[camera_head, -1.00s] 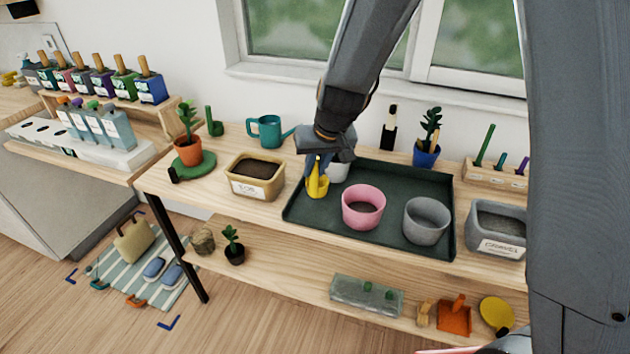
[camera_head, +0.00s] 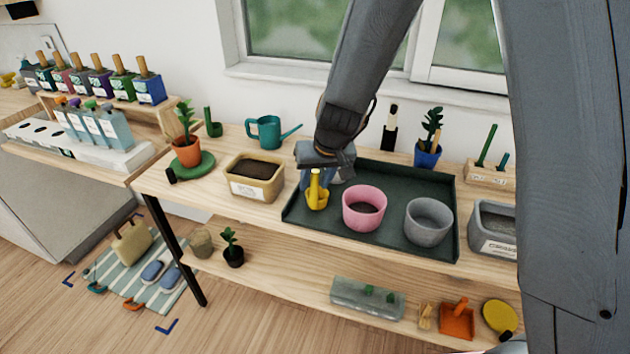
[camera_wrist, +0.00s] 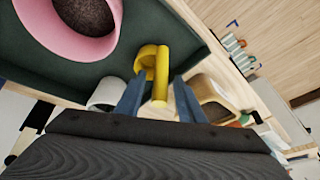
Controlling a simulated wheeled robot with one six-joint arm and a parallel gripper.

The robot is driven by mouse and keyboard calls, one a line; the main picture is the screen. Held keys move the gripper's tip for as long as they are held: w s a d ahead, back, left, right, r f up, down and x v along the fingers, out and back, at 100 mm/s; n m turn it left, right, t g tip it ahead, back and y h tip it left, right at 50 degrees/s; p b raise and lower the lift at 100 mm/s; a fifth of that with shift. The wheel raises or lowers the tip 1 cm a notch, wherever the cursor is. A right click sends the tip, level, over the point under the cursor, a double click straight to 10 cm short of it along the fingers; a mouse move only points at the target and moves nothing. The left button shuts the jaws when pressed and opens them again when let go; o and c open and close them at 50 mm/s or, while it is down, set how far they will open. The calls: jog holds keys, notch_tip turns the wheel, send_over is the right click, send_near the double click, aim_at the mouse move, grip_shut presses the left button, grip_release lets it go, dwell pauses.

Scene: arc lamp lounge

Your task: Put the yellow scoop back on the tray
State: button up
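The yellow scoop (camera_head: 317,198) stands with its handle up at the left part of the dark green tray (camera_head: 385,240), left of the pink pot (camera_head: 364,207). It appears to rest on the tray; its contact underneath is not clear. My gripper (camera_head: 315,180) is right above it, pointing down. In the wrist view the scoop's handle (camera_wrist: 161,78) is between the two blue fingers (camera_wrist: 159,95), with a narrow gap on each side, so the gripper looks open around it. The tray (camera_wrist: 120,62) and pink pot (camera_wrist: 75,42) also show there.
A grey pot (camera_head: 428,220) stands on the tray's right part. A white pot is partly hidden behind my gripper. A tan soil bin (camera_head: 254,178) stands left of the tray, a gravel bin (camera_head: 493,230) right of it. A teal watering can (camera_head: 268,131) is behind.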

jog(key=shift+r, duration=0.15)
jog(key=shift+r+p, duration=0.3)
jog(key=shift+r, duration=0.05)
jog(key=v, duration=1.1)
jog(key=s+d+f+m+g+h, duration=0.1)
jog(key=s+d+f, duration=0.1)
jog(key=s+d, duration=0.6)
jog(key=s+d+f+m+g+h, duration=0.1)
jog(key=s+d+f+g, duration=0.1)
jog(key=s+d, duration=0.6)
jog(key=shift+s+f, duration=0.55)
jog(key=shift+f, duration=0.2)
